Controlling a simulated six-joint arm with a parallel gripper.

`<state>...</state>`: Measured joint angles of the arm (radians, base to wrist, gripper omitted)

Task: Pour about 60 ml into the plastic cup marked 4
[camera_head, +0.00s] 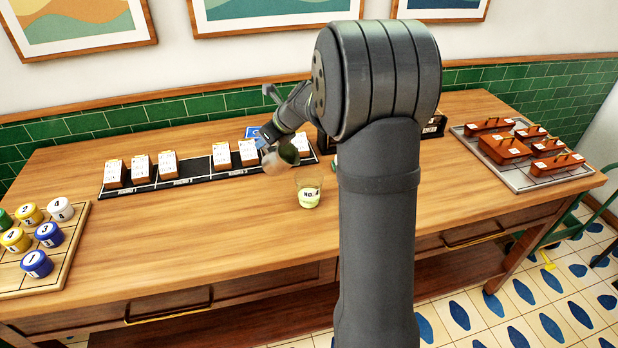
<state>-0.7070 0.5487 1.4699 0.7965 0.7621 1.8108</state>
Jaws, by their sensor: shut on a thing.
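A clear plastic cup (309,193) stands upright on the wooden table, left of my arm in the view. Its label reads "NO." with a figure that looks like 4, and pale yellow-green liquid shows in it. My gripper (268,141) is shut on a small copper-coloured vessel (274,163) with a dark greenish inside. The vessel is tilted and held behind and to the left of the cup, near its rim. I cannot make out a stream between them. The fingertips are small and partly hidden.
A black rack (199,170) with several white-and-brown blocks runs along the back. A tray of numbered, lidded jars (37,263) is at left. A grey tray (545,180) with reddish-brown handled blocks is at right. Bare table (190,225) lies at front left.

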